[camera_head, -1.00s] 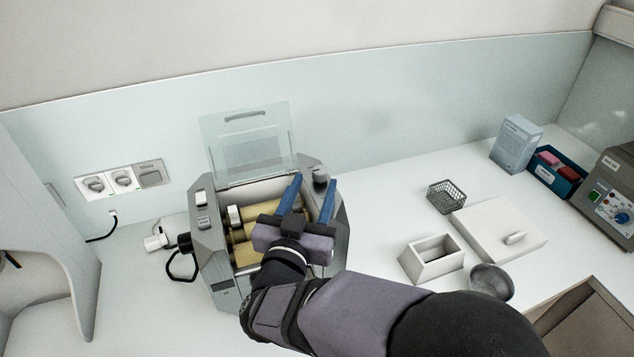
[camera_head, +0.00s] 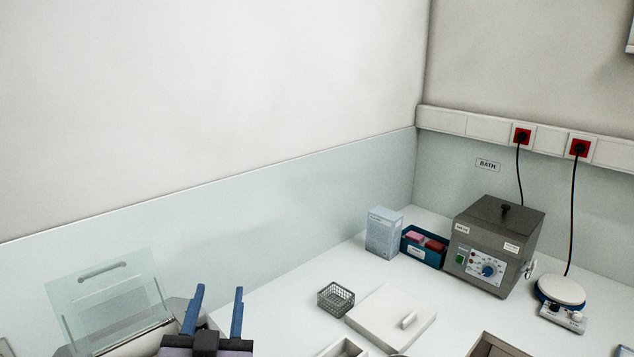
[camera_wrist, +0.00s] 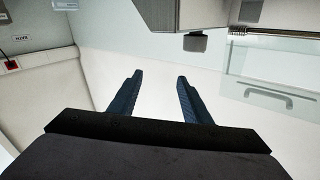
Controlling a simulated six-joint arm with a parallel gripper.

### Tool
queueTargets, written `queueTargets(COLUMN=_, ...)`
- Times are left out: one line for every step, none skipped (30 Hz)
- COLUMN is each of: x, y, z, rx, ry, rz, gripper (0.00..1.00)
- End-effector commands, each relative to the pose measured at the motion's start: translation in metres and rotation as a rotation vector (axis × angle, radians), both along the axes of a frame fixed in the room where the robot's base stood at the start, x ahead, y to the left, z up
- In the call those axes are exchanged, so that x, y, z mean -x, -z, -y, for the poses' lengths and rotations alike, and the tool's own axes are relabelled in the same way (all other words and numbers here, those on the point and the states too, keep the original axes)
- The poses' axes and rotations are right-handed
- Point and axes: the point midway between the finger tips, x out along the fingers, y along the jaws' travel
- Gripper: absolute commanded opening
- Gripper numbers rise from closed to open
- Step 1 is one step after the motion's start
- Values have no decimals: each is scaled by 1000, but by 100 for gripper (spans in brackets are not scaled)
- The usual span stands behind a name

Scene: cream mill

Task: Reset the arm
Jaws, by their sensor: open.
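My gripper (camera_head: 213,312) shows at the bottom of the head view. Its two blue fingers point up and stand apart, with nothing between them. It is in front of the cream mill (camera_head: 178,311), whose clear lid (camera_head: 108,303) stands raised; most of the mill is below the frame. The wrist view is tilted and also shows my gripper (camera_wrist: 156,98) open and empty. The clear lid with its handle (camera_wrist: 268,96) is at the right of that view, apart from the fingers.
A wire basket (camera_head: 335,298), a white lid plate (camera_head: 392,318) and a white box (camera_head: 345,348) lie right of my gripper. A carton (camera_head: 383,233), a blue tray (camera_head: 423,250), a grey bath (camera_head: 497,245) and a stirrer (camera_head: 561,294) stand farther back. The air above is clear.

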Motion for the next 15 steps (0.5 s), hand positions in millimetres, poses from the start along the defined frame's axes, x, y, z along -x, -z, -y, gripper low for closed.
queueTargets(x=-18, y=-8, z=16, rx=-30, ry=6, rz=-11, gripper=44)
queueTargets(x=-26, y=-4, z=21, rx=-32, ry=-11, rz=-36, gripper=44)
queueTargets(x=-34, y=7, z=25, rx=-18, ry=-43, rz=-79, gripper=44)
queueTargets(x=-39, y=16, z=28, rx=-10, ry=-67, rz=-112, gripper=44)
queueTargets(x=-44, y=25, z=32, rx=1, ry=-89, rz=-147, gripper=44)
queueTargets(x=-48, y=37, z=38, rx=16, ry=-117, rz=-197, gripper=44)
queueTargets(x=-51, y=47, z=44, rx=27, ry=-134, rz=-235, gripper=44)
queueTargets(x=-52, y=57, z=51, rx=38, ry=-151, rz=-275, gripper=44)
queueTargets(x=-53, y=71, z=61, rx=54, ry=-169, rz=-332, gripper=44)
queueTargets(x=-53, y=81, z=69, rx=66, ry=-182, rz=-376, gripper=44)
queueTargets(x=-51, y=92, z=77, rx=77, ry=-192, rz=-422, gripper=44)
queueTargets(x=-48, y=107, z=90, rx=95, ry=-203, rz=-485, gripper=44)
queueTargets(x=-45, y=118, z=100, rx=106, ry=-208, rz=-533, gripper=44)
queueTargets(x=-40, y=129, z=112, rx=119, ry=-212, rz=-583, gripper=44)
queueTargets(x=-33, y=144, z=127, rx=134, ry=-215, rz=-653, gripper=44)
